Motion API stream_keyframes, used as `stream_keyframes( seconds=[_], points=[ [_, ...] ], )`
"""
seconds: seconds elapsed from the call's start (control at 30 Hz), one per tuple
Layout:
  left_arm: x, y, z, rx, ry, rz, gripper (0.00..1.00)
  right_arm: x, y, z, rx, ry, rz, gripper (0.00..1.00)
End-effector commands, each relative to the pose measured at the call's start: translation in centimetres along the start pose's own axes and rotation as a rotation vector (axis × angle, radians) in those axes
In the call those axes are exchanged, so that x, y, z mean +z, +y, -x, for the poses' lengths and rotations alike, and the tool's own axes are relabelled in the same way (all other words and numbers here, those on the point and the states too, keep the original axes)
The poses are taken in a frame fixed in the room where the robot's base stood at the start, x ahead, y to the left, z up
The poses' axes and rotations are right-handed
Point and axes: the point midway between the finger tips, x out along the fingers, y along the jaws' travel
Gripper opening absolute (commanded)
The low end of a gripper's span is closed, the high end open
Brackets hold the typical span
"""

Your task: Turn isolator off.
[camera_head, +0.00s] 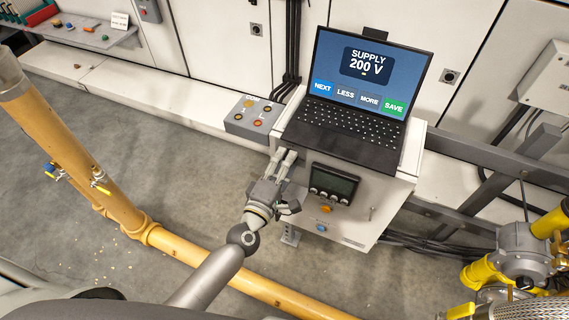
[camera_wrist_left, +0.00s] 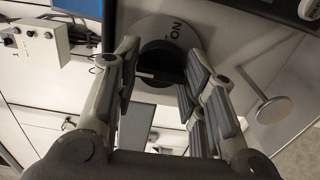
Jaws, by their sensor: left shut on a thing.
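The isolator shows in the left wrist view as a dark round knob (camera_wrist_left: 157,62) on a pale round plate (camera_wrist_left: 150,24) with the letters "ON". My left gripper (camera_wrist_left: 160,70) has its fingers on both sides of the knob and is shut on it. In the head view my left gripper (camera_head: 284,157) is at the left side of the white cabinet (camera_head: 345,219), below the laptop (camera_head: 341,133). The knob itself is hidden there. My right gripper is not in view.
The laptop on top reads "SUPPLY 200 V". A grey button box (camera_head: 252,117) sits just behind my left gripper. A yellow pipe (camera_head: 190,253) runs along the floor under my left arm. A valve assembly (camera_head: 522,254) stands at the right. Grey floor is open at the left.

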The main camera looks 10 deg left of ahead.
Motion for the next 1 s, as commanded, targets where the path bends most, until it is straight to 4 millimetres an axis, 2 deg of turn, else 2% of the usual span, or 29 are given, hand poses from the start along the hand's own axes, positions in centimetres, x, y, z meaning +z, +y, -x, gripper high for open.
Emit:
stream_keyframes(
  seconds=[0.5, 0.53, 0.67, 1.0],
  points=[
    [0.00, -0.09, 0.03, -0.002, 0.000, 0.019, 0.14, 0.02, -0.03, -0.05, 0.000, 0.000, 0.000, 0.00],
    [0.00, -0.09, 0.03, -0.002, 0.000, 0.019, 0.42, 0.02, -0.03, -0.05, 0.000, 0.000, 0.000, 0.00],
    [0.00, -0.07, 0.03, -0.002, 0.000, 0.018, 0.59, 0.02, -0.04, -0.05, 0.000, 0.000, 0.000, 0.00],
    [-0.01, -0.04, 0.11, -0.001, 0.000, 0.016, 0.61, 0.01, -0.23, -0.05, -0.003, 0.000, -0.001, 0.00]
  ],
)
